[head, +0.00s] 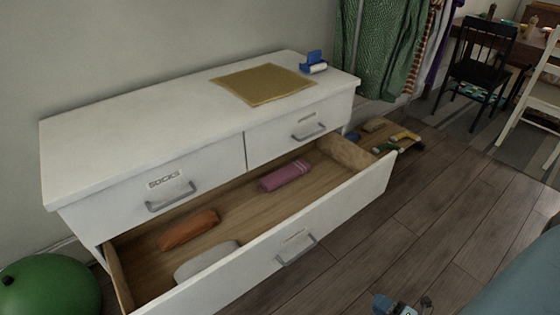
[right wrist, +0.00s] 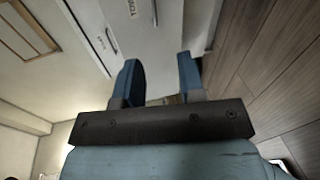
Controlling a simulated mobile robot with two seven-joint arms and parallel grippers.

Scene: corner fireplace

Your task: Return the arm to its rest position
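My right gripper (head: 403,304) shows at the bottom edge of the head view, low in front of the dresser and over the wood floor. In the right wrist view its two blue fingers (right wrist: 160,70) stand apart with nothing between them. The bluish shape at the lower right corner of the head view looks like my right arm. My left arm and gripper are not in view.
A white dresser (head: 115,145) stands against the wall. Its lower drawer (head: 240,215) is pulled out, holding an orange item (head: 188,229), a pink item (head: 285,176) and a grey item (head: 206,260). A green ball (head: 50,287) is left. Floor (head: 440,215) is clear at right.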

